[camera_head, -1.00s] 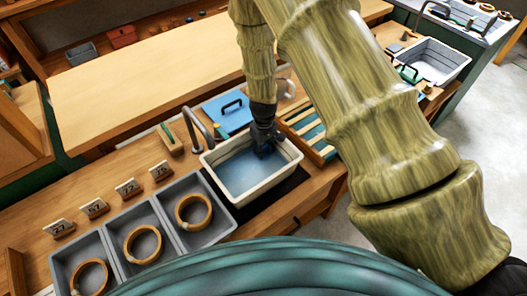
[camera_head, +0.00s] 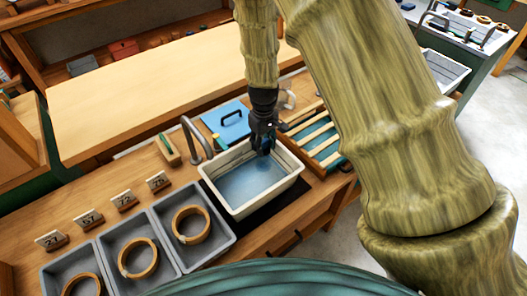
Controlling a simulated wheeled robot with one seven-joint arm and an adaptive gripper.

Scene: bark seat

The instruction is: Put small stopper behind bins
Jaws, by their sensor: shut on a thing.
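My gripper (camera_head: 266,147) hangs over the far right part of a white basin of water (camera_head: 212,193). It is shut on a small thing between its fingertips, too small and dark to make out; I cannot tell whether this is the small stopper. No stopper shows clearly elsewhere. Three grey bins (camera_head: 158,225) stand side by side on the wooden bench at lower left. The bins hold wooden rings (camera_head: 190,225). The bench strip behind the bins carries a row of number cards (camera_head: 124,199).
A curved tap (camera_head: 192,135) rises behind the basin. A tan block with a green part (camera_head: 168,149) stands left of it. A blue board with a black handle (camera_head: 228,120) lies behind the basin, and a slatted rack (camera_head: 318,138) is at its right.

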